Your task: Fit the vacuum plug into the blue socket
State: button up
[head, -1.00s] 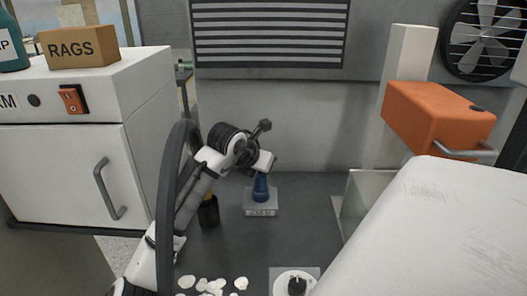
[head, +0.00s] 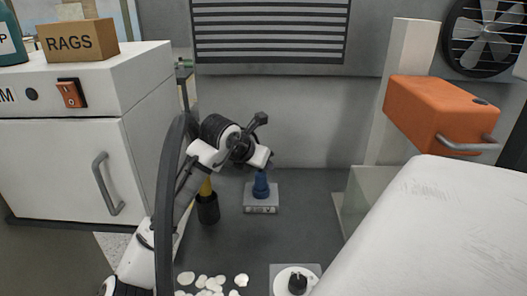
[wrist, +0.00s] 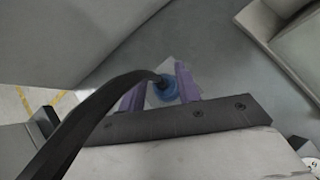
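The blue socket (head: 261,188) stands upright on a small grey labelled plate (head: 261,209) on the dark floor of the bay. It also shows as a blue ring (wrist: 167,88) in the wrist view. My gripper (head: 257,160) is just above the socket in the head view. In the wrist view its two purple fingers (wrist: 161,92) are spread on either side of the ring, with grey plate visible between. A black hose (wrist: 105,103) runs from the lower left and ends at the blue ring. The vacuum plug is not clearly distinguishable, and its seating cannot be told.
A white cabinet (head: 60,165) carries a RAGS box (head: 75,42). A black and yellow upright item (head: 207,208) stands left of the socket. White shells (head: 210,284) and a knob (head: 298,283) are in front. An orange box (head: 437,113) is at right.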

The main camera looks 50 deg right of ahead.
jog(key=b+v, duration=0.1)
jog(key=v, duration=1)
jog(key=shift+b, duration=0.3)
jog(key=shift+s+f, duration=0.1)
